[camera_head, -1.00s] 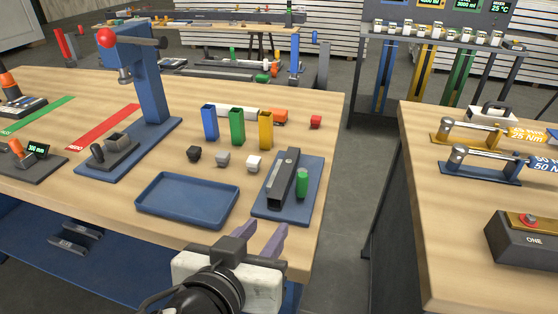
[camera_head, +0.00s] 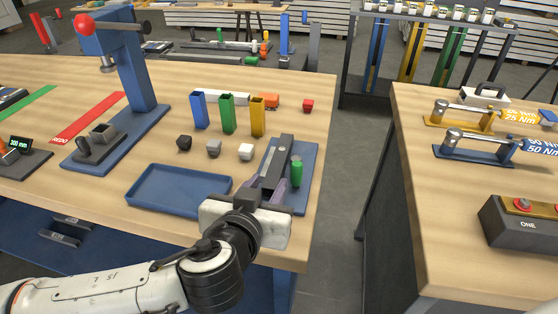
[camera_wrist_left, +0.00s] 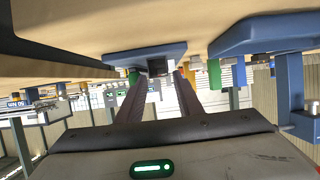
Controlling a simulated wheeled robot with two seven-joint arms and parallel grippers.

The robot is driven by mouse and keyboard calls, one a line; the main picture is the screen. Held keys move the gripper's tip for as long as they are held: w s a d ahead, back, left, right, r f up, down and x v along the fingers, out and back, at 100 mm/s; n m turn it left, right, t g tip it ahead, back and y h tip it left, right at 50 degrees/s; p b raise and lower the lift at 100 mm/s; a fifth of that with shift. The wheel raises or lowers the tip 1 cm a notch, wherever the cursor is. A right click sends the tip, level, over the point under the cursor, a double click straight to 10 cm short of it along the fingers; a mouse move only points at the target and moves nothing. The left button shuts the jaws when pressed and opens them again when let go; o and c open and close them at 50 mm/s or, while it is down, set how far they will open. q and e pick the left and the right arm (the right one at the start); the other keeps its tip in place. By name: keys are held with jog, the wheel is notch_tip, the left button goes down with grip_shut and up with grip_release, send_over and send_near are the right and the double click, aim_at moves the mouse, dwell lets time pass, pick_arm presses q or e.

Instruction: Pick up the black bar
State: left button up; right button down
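The black bar (camera_head: 277,160) lies lengthwise on a blue plate (camera_head: 309,160) near the table's right edge; a dark square end, apparently the bar's, shows in the left wrist view (camera_wrist_left: 157,66). My left gripper (camera_head: 266,187) is at the plate's near edge, at the bar's near end. Its two purple fingers are spread apart in the left wrist view (camera_wrist_left: 158,80), with the dark end between and beyond their tips. The gripper partly hides the near end in the head view, so contact cannot be told. My right gripper is not in view.
A green cylinder (camera_head: 296,173) stands on the plate just right of the bar. An empty blue tray (camera_head: 150,203) lies left of my gripper. Small black, grey and white cubes (camera_head: 245,152) and blue, green and yellow holders (camera_head: 258,117) stand behind. A blue press (camera_head: 135,60) rises farther left.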

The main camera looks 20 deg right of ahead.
pick_arm(q)
jog(key=shift+x, duration=0.95)
grip_shut()
jog(key=shift+r, duration=0.1)
